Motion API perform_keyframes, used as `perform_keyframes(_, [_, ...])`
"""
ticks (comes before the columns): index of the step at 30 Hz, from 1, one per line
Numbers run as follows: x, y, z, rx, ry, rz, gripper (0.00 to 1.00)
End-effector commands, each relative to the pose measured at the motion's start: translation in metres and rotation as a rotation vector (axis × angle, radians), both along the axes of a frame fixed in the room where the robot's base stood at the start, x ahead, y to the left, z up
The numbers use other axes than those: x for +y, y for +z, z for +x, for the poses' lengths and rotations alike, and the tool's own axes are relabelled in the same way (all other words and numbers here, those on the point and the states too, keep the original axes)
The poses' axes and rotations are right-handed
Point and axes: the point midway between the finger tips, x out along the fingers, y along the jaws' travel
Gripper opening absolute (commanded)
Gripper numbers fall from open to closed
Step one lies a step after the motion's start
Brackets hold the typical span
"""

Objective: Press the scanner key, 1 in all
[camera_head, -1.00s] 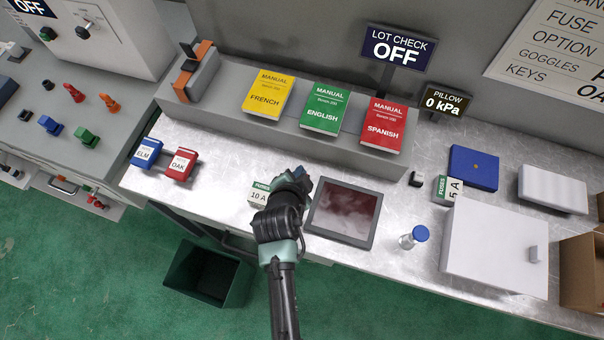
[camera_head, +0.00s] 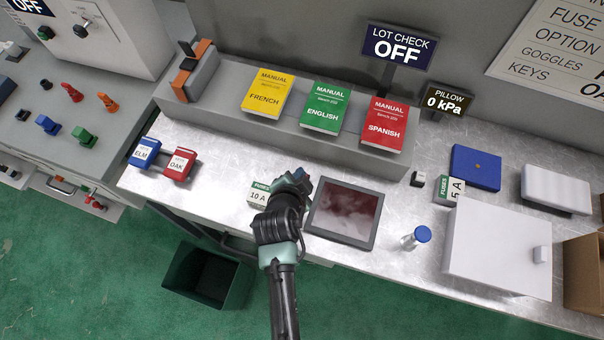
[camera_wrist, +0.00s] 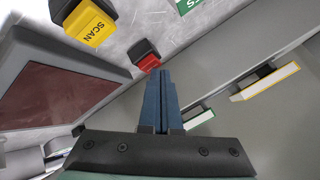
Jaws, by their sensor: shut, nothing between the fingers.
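The yellow scanner key (camera_wrist: 90,24), marked SCAN, sits on a dark base in the upper left of the wrist view, beside the dark-framed screen (camera_wrist: 50,98). A red key (camera_wrist: 146,60) on a dark base is right of it, just beyond my fingertips in the picture. My gripper (camera_wrist: 162,74) is shut and empty, its blue fingers pointing toward the red key; I cannot tell the gap. In the head view my gripper (camera_head: 298,176) is over the bench, left of the screen (camera_head: 345,212). My arm and gripper hide both keys there.
A 10 A fuse box (camera_head: 258,195) stands left of my gripper. The raised shelf (camera_head: 230,115) holds yellow, green and red manuals behind it. A blue-capped bottle (camera_head: 416,237) and a white box (camera_head: 497,248) are to the right. The lot check sign (camera_head: 398,47) reads OFF.

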Motion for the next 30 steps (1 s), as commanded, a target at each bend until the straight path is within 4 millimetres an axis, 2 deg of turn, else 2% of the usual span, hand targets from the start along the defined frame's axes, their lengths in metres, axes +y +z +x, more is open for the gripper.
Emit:
perform_keyframes(20, [0.000, -0.006, 0.000, 0.002, -0.001, 0.000, 0.00])
perform_keyframes(30, [0.000, 0.010, -0.001, 0.001, 0.000, 0.000, 0.00])
